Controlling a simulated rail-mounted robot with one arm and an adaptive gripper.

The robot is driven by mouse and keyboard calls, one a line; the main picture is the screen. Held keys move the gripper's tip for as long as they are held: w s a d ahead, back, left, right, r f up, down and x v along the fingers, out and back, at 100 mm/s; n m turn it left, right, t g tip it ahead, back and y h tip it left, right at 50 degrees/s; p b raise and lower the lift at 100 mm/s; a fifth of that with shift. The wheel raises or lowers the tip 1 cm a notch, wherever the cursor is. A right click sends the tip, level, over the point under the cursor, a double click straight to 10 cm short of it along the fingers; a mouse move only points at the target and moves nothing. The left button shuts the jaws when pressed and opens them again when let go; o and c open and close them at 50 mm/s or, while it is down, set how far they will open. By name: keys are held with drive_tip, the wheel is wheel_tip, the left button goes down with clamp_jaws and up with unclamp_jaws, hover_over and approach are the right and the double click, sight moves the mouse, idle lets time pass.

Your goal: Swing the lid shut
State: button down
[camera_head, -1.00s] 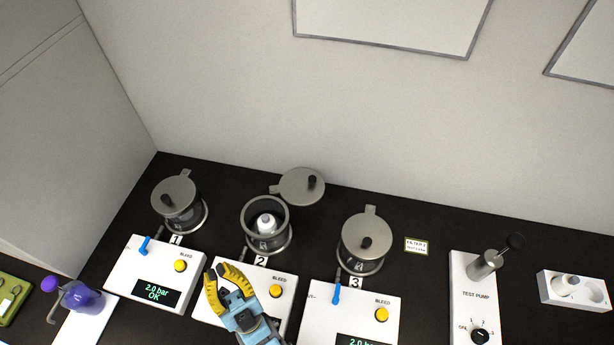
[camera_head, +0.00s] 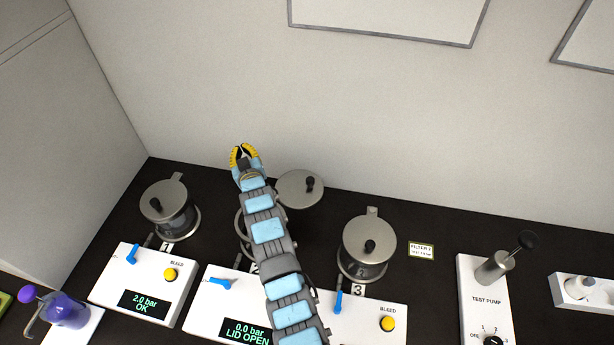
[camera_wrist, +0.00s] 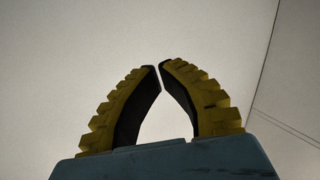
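The open lid (camera_head: 297,190) is a grey metal disc with a black knob (camera_head: 310,184). It is swung out to the back right of the middle filter housing (camera_head: 240,224), number 2. My arm covers most of that housing, so its inside is hidden. The display (camera_head: 248,332) in front reads "0.0 bar LID OPEN". My gripper (camera_head: 243,150) is to the left of and beyond the lid, apart from it, with the pale wall behind it. In the wrist view my gripper (camera_wrist: 159,67) has its yellow fingertips almost together, with nothing between them.
Housings 1 (camera_head: 170,208) and 3 (camera_head: 368,248) stand on either side with lids on. A blue lever (camera_head: 220,283) is on the middle panel. A test pump (camera_head: 487,295) stands at the right. The black bench is clear between housing 3 and the pump, apart from a small label (camera_head: 421,250).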

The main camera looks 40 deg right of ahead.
drive_tip(key=d+f+g+b, duration=0.2)
drive_tip(key=d+g, duration=0.2)
drive_tip(key=d, duration=0.4)
drive_tip(key=m+g+y+b, duration=0.2)
drive_tip(key=g+y+b, duration=0.15)
drive_tip(key=g, duration=0.45)
hover_over(305, 171)
drive_tip(key=shift+s+a+f+y+p, duration=0.15)
drive_tip(key=shift+s+f+y, duration=0.1)
drive_tip(key=shift+f, duration=0.4)
drive_tip(key=shift+s+d+f+y+p, duration=0.1)
drive_tip(key=shift+s+f+y+p, duration=0.1)
drive_tip(key=shift+f, duration=0.4)
drive_tip(key=shift+w+f, duration=0.35)
drive_tip(key=shift+f, duration=0.2)
drive_tip(key=shift+w+f, duration=0.1)
drive_tip(key=shift+f, duration=0.55)
drive_tip(key=shift+w+f+b, duration=0.1)
drive_tip(key=shift+f+b, duration=0.3)
drive_tip(key=shift+b, duration=0.25)
drive_tip(key=shift+d+f+b, duration=0.35)
drive_tip(key=shift+f+b, duration=0.25)
drive_tip(key=shift+b, duration=0.45)
drive_tip(key=shift+s+p, duration=0.35)
drive_tip(key=shift+p, duration=0.9)
